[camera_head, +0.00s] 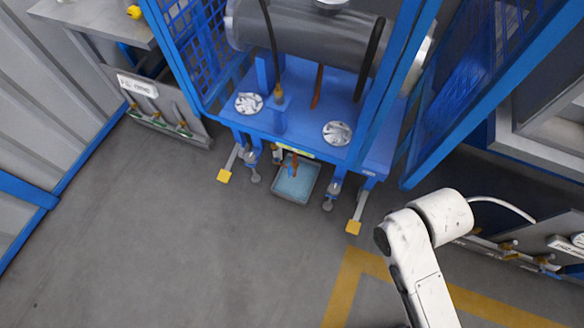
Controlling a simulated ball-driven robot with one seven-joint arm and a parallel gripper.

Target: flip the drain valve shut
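The drain valve seems to be the small orange-brown fitting (294,164) under the front edge of the blue frame. It is too small for me to tell its handle position. A grey drip tray (290,200) with bluish liquid sits on the floor just below it. The grey cylindrical shell (310,38) lies on the blue frame (300,141) above. My white arm shows at the lower right, apart from the valve. My gripper is not visible in this view.
Yellow-ended pedals (224,176) and (353,227) stick out on both sides of the tray. A blue mesh door (480,85) stands open at the right. Labelled racks stand at the left (160,115) and right (540,240). The grey floor in front is clear.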

